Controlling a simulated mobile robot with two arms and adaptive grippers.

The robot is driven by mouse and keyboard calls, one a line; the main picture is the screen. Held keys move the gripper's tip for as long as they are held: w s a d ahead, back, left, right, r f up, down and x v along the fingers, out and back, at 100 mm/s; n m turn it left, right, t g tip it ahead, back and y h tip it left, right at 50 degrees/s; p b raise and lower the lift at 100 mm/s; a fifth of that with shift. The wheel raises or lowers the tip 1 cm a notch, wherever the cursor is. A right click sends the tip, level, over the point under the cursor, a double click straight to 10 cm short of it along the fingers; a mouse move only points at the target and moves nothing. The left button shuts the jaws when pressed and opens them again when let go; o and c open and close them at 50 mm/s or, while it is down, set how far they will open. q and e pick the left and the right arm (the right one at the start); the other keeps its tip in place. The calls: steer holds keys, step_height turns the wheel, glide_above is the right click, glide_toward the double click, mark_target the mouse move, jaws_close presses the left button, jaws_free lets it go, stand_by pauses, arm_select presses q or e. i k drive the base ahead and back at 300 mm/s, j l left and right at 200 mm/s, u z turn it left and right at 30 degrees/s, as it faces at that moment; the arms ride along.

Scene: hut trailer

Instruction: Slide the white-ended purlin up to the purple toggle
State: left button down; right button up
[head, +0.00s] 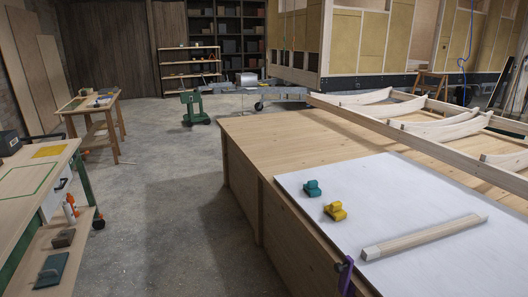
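The white-ended purlin (425,236) is a pale wooden bar lying flat on a white sheet on the large wooden bench. Its white end (371,253) is at the left and nearer me; the bar runs away to the right. The purple toggle (346,278) is at the bench's left edge, low in the view, with a dark part at its top. A gap of white sheet shows between the white end and the toggle. The toggle's lower part is cut off by the frame's bottom edge. Neither of my grippers is in view.
A teal toggle-like piece (313,188) and a yellow one (335,210) stand on the white sheet (400,190), left of and beyond the purlin. A wooden frame with curved ribs (440,128) lies across the bench's far right. Open concrete floor (185,190) lies left.

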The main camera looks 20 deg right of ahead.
mark_target(371, 253)
steer(key=z, duration=1.8)
steer(key=j, duration=0.2)
steer(key=i+u, duration=0.05)
